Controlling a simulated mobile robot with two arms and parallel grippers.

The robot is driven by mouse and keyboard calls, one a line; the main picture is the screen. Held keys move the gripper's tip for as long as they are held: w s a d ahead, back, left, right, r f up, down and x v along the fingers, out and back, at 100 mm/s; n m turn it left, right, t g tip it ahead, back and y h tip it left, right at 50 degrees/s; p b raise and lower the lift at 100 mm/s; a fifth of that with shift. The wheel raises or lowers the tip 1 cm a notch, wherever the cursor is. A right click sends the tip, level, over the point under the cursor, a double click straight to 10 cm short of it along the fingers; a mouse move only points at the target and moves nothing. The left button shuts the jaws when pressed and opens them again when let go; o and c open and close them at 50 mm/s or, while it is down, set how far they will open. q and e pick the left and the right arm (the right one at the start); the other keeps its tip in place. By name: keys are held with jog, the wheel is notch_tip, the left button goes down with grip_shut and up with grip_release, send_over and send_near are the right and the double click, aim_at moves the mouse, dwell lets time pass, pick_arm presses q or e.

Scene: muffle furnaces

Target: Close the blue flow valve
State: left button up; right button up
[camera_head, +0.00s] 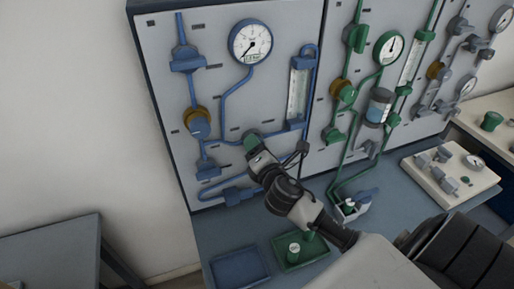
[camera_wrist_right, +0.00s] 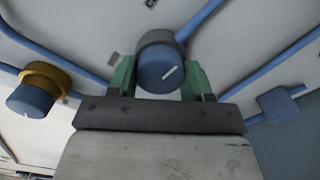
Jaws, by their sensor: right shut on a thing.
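My right gripper (camera_head: 252,140) reaches up to the blue pipe circuit on the panel. In the right wrist view its two green fingers stand on either side of a blue round knob (camera_wrist_right: 158,70), and the gripper is shut on it. The knob has a dark collar and a white pointer line slanting up to the right. In the head view the gripper mostly hides this knob. A second blue knob with a brass collar (camera_head: 199,124) sits to the left of the gripper; it also shows in the right wrist view (camera_wrist_right: 32,98). My left gripper is not in view.
A blue gauge (camera_head: 250,42) and a flow tube (camera_head: 298,90) are above the gripper. A green circuit with a gauge (camera_head: 388,48) is to the right. Below are a blue tray (camera_head: 240,268) and a green tray (camera_head: 318,247) on the bench. A beige control box (camera_head: 450,172) stands at right.

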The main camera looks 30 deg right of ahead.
jog(key=o, duration=0.9)
jog(key=shift+o, duration=0.2)
jog(key=b+v, duration=0.2)
jog(key=v, duration=0.8)
jog(key=shift+s, duration=0.35)
jog(key=shift+a, duration=0.15)
